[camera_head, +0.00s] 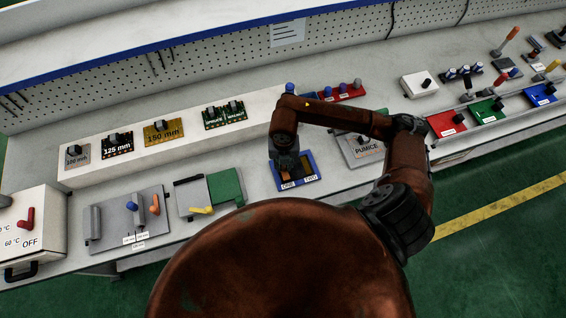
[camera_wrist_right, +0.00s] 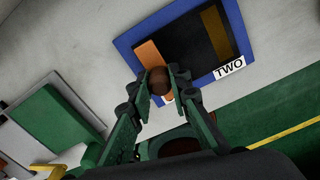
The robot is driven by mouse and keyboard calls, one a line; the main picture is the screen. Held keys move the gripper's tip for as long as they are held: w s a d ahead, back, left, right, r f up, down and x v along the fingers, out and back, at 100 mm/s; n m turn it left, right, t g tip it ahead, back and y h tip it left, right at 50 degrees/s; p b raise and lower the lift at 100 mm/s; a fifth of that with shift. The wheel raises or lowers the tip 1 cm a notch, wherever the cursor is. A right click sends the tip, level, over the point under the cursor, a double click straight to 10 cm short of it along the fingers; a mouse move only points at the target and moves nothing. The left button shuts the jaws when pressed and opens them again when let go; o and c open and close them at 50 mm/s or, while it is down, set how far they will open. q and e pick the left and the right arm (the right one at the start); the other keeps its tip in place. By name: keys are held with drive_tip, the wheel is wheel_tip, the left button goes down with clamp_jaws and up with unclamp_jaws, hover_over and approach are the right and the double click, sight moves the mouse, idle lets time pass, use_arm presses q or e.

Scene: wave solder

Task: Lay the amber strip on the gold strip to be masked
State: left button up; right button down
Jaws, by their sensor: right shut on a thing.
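A blue-rimmed holder (camera_head: 315,172) with a dark board lies on the bench, with labels reading ONE and TWO. In the right wrist view its blue rim (camera_wrist_right: 124,47) frames the dark board (camera_wrist_right: 187,47). A gold strip (camera_wrist_right: 217,34) lies along the board's side near the TWO label. An orange-amber strip (camera_wrist_right: 147,53) shows along the opposite side. My right gripper (camera_head: 287,167) is over the holder; in the wrist view its fingers (camera_wrist_right: 158,85) are shut on a round brown knob (camera_wrist_right: 158,77) at the amber strip. I cannot tell whether the strip touches the board. My left gripper is not in view.
A grey PUMICE plate (camera_head: 366,149) lies right of the holder. A green block (camera_head: 225,186) on a grey plate is at left. Labelled plates (camera_head: 163,132) stand on a raised white shelf behind. Red, green and blue trays (camera_head: 488,111) are farther right.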

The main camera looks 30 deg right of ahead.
drive_tip(key=shift+f, duration=0.55)
drive_tip(key=shift+f+b, duration=0.45)
drive_tip(key=shift+b, duration=0.05)
drive_tip(key=c, duration=1.7)
unclamp_jaws()
wheel_tip(320, 180, up, 12)
